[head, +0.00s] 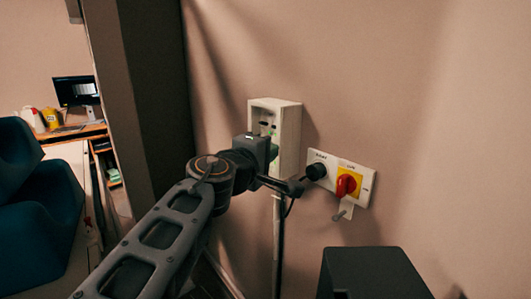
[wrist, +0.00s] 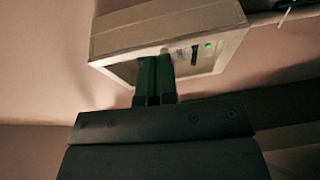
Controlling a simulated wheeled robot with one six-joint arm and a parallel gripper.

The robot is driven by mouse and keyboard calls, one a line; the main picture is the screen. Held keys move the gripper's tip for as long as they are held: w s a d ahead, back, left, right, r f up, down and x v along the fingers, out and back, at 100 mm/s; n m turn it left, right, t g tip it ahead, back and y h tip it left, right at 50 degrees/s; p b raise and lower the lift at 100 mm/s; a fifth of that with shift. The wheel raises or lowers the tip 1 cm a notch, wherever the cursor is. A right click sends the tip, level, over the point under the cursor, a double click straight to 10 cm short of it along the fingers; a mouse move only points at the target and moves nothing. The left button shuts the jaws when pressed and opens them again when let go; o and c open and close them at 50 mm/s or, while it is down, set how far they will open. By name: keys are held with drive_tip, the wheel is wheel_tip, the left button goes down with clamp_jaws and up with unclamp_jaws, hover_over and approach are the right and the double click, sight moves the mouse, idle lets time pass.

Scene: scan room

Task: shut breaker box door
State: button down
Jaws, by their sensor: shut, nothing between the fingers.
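The breaker box (head: 290,140) is a cream box on the wall, in the middle of the head view. Its front shows dark switches inside a pale frame. In the wrist view the breaker box (wrist: 165,32) fills the top, with a green light and a dark switch in its recessed face. I cannot clearly make out a separate door. My gripper (head: 273,152) is at the lower front of the box, partly hidden by my wrist. In the wrist view its green fingers (wrist: 155,75) are together and empty, overlapping the recess; contact is unclear.
A white switch panel (head: 325,160) with a red knob on yellow (head: 347,185) is right of the box. A grey conduit (head: 278,240) runs down below it. A dark box (head: 370,272) stands at lower right. A dark door edge (head: 155,90) is at left.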

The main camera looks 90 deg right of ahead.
drive_tip(key=shift+w+a, duration=0.1)
idle(0.3)
drive_tip(key=w+a+p, duration=0.2)
drive_tip(key=a, duration=1)
drive_tip(key=shift+w+a+r, duration=0.3)
drive_tip(key=shift+a+r, duration=0.05)
